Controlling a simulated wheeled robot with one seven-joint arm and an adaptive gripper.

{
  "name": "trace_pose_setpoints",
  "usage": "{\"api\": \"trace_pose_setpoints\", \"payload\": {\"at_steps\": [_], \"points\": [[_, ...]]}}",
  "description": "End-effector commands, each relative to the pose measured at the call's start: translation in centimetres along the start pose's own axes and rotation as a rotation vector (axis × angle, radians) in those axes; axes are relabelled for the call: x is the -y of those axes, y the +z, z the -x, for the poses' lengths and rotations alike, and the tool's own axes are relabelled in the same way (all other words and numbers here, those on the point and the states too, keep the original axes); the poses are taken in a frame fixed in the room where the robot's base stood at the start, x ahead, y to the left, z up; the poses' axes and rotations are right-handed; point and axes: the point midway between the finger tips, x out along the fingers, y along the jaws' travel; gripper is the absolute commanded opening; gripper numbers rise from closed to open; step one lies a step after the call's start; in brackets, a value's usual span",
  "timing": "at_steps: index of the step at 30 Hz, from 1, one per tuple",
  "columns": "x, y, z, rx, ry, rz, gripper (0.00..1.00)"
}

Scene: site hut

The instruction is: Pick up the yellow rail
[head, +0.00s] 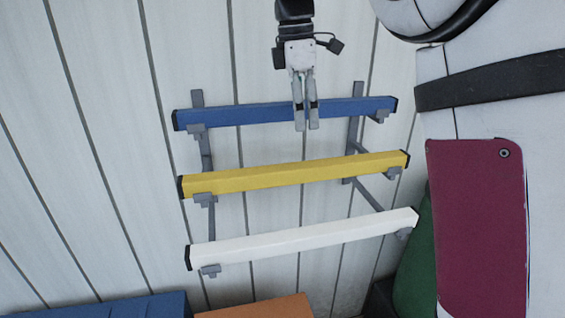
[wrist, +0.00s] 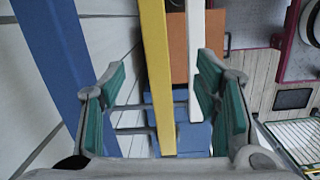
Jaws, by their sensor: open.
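The yellow rail (head: 290,176) is a straight square bar with black end caps. It lies across grey wall brackets, below the blue rail (head: 240,115) and above the white rail (head: 300,240). My gripper (head: 306,125) is open and empty, its fingers pointing down in front of the blue rail, with the tips above the yellow rail in the head view. In the wrist view the yellow rail (wrist: 158,70) runs lengthwise between the spread green-padded fingers, apart from both. The blue rail (wrist: 55,50) passes behind the left finger there, and the white rail (wrist: 195,60) is near the right finger.
Grey brackets (head: 206,155) stick out from the pale panelled wall (head: 80,190) under the rails. A blue box (head: 110,308) and an orange box (head: 255,307) are below. A maroon panel (head: 478,220) and a green object (head: 413,265) stand at the right.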

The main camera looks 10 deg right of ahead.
Motion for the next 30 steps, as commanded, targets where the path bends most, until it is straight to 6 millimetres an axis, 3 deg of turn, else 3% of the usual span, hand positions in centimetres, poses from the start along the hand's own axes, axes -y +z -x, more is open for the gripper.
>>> {"api": "trace_pose_setpoints", "payload": {"at_steps": [8, 18, 30], "points": [[-1.6, -1.1, -0.9, 0.034, -0.020, 0.121, 0.57], [-1.3, -0.9, -6.9, 0.034, -0.021, 0.121, 0.57], [-0.8, -0.7, -10.4, 0.035, -0.021, 0.118, 0.57]]}}
